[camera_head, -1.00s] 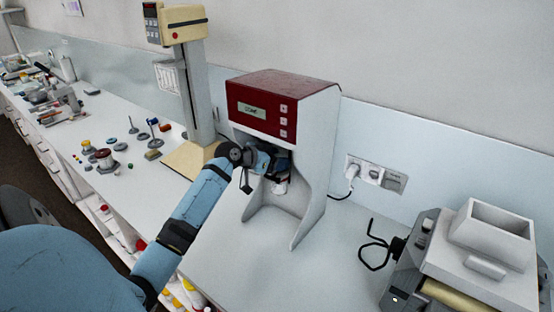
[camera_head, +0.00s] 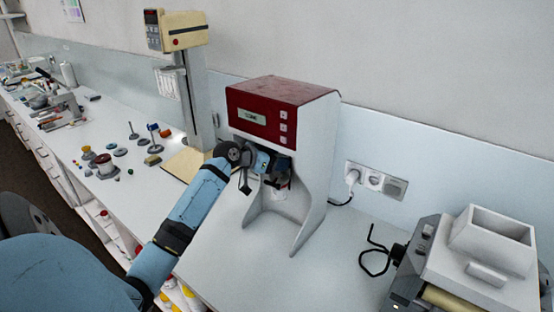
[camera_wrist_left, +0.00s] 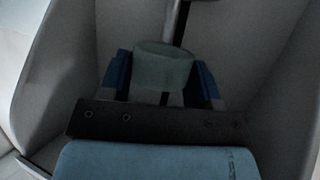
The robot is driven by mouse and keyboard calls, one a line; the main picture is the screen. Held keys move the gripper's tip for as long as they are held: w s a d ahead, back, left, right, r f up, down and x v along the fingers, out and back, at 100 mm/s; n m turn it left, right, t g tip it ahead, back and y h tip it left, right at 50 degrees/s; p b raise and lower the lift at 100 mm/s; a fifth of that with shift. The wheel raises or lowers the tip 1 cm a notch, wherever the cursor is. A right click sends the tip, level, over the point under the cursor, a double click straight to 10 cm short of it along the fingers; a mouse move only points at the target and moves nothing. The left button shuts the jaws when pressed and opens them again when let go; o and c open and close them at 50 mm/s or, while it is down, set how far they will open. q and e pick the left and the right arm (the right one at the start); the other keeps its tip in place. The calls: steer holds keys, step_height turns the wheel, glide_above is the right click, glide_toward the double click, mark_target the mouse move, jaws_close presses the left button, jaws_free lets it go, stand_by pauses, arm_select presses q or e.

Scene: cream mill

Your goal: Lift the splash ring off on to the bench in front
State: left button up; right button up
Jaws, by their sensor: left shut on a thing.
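The splash ring (camera_wrist_left: 163,68) is a pale grey-green cylinder in the left wrist view. My left gripper (camera_wrist_left: 163,82) is shut on it, with one blue finger on each side. A thin metal shaft (camera_wrist_left: 175,22) shows just beyond the ring's top edge; I cannot tell whether it still passes through the ring. In the head view my left gripper (camera_head: 268,163) is inside the open bay of the mill (camera_head: 315,150), under its dark red head (camera_head: 283,90). The ring is hard to make out there. The bench (camera_head: 235,250) in front of the mill is bare. My right gripper is out of view.
The mill's side walls stand close on both sides of the gripper. A cream instrument (camera_head: 190,165) on a column stands to the left. A roller machine (camera_head: 480,260) and a black cable loop (camera_head: 375,255) are at the right. Small parts lie further left.

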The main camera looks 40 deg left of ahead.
arm_select(q)
steer(key=s, duration=0.7)
steer(key=shift+d, duration=0.4)
